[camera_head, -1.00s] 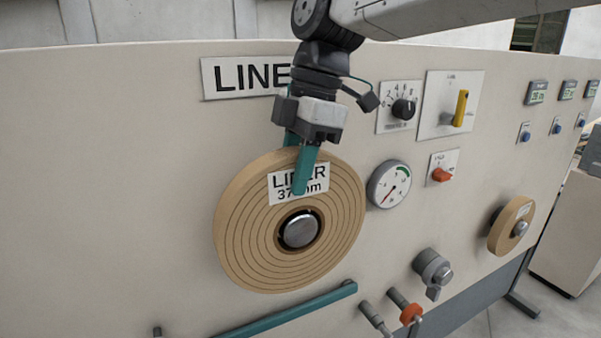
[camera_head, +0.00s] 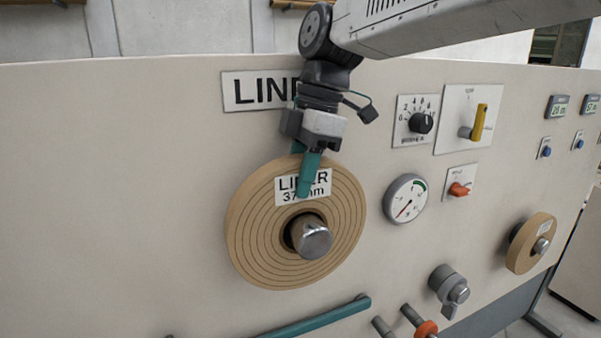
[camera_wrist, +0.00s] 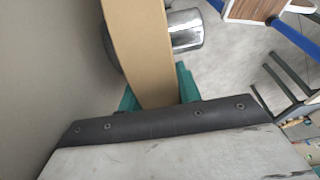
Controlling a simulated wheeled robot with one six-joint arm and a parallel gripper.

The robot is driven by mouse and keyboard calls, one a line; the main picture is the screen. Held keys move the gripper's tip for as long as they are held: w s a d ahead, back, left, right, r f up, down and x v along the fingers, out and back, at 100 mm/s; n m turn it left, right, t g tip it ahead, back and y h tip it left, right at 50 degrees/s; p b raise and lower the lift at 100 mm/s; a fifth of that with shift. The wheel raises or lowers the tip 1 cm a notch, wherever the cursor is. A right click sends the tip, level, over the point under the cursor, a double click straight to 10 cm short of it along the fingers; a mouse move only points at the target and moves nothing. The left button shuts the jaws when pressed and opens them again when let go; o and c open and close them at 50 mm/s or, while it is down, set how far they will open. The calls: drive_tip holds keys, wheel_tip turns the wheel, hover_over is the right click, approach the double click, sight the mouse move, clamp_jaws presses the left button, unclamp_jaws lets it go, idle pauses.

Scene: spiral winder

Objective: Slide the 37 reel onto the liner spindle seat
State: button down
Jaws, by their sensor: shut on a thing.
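The tan 37 reel (camera_head: 258,235) with the white "LINER 37 mm" label (camera_head: 290,186) stands upright around the liner spindle (camera_head: 314,238), whose metal end sticks out in front of the reel's face. My gripper (camera_head: 307,172) is shut on the reel's upper rim, one teal finger in front and one behind. In the wrist view the reel's edge (camera_wrist: 140,45) lies between the fingers, and the shiny spindle end (camera_wrist: 184,30) protrudes to its right. A strip of space shows between reel and panel there. The seat behind the reel is mostly hidden.
The beige panel (camera_head: 120,190) carries the "LINER" sign (camera_head: 255,91), a gauge (camera_head: 405,198), a black knob (camera_head: 421,123) and a yellow lever (camera_head: 480,122) to the right. A teal bar (camera_head: 320,316) lies below the reel. A smaller reel (camera_head: 528,245) hangs at right.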

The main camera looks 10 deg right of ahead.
drive_tip(key=c, duration=0.9)
unclamp_jaws()
drive_tip(key=v, duration=0.7)
drive_tip(key=shift+r, duration=0.1)
drive_tip(key=shift+d+r, duration=0.15)
drive_tip(key=shift+d, duration=0.05)
drive_tip(key=s+d+f+m+t+h, duration=0.1)
drive_tip(key=s+d+f+m+t, duration=0.2)
drive_tip(key=s+d+f+m, duration=0.55)
drive_tip(key=s+d+f+m+t+h, duration=0.2)
drive_tip(key=s+d+f+m+t, duration=0.3)
drive_tip(key=d+m, duration=0.65)
drive_tip(key=s+a+f+m+g, duration=0.1)
drive_tip(key=s+f+g, duration=0.5)
drive_tip(key=s, duration=0.1)
